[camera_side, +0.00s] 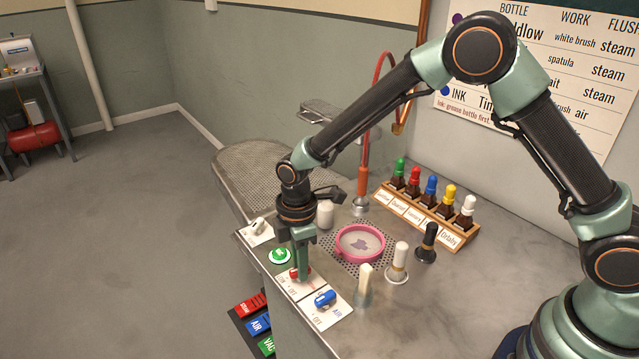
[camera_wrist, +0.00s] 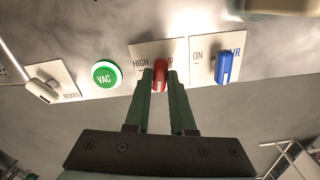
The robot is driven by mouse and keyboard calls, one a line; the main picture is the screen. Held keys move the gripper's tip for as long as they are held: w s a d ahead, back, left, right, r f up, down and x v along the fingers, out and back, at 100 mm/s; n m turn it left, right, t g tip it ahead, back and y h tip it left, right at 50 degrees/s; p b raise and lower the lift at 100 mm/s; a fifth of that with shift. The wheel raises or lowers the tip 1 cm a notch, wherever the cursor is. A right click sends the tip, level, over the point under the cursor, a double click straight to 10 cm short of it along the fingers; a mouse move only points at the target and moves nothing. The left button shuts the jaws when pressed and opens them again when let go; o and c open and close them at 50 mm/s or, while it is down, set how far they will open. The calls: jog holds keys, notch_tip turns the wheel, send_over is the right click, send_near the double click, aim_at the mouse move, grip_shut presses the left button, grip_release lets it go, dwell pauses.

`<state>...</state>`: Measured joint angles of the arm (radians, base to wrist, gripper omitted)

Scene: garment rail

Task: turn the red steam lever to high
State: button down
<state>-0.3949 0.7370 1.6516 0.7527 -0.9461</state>
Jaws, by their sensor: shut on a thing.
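The red steam lever (camera_wrist: 160,72) sits on a white plate (camera_wrist: 140,50) where the word HIGH shows to its left in the wrist view. My gripper (camera_wrist: 160,78) has one finger on each side of the lever and is shut on it. In the side view my gripper (camera_side: 300,276) reaches straight down to the plate (camera_side: 297,287), and only a little of the red lever (camera_side: 292,272) shows beside the fingers. Part of the plate's lettering is hidden by the lever and fingers, so I cannot tell its exact setting.
A blue air lever (camera_side: 325,298) stands close on one side, a green VAC button (camera_side: 280,256) on the other. A white lever (camera_side: 258,225) is beyond the button. A pink hoop (camera_side: 360,244), brushes (camera_side: 398,262) and a bottle rack (camera_side: 428,218) stand behind on the bench.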

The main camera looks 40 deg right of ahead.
jog(key=m, duration=0.4)
jog(key=shift+m, duration=0.3)
jog(key=m, duration=0.3)
jog(key=shift+m, duration=0.4)
jog(key=m, duration=0.3)
jog(key=shift+m, duration=2)
jog(key=c, duration=0.8)
grip_release()
jog(key=shift+o, duration=0.2)
jog(key=shift+r, duration=0.15)
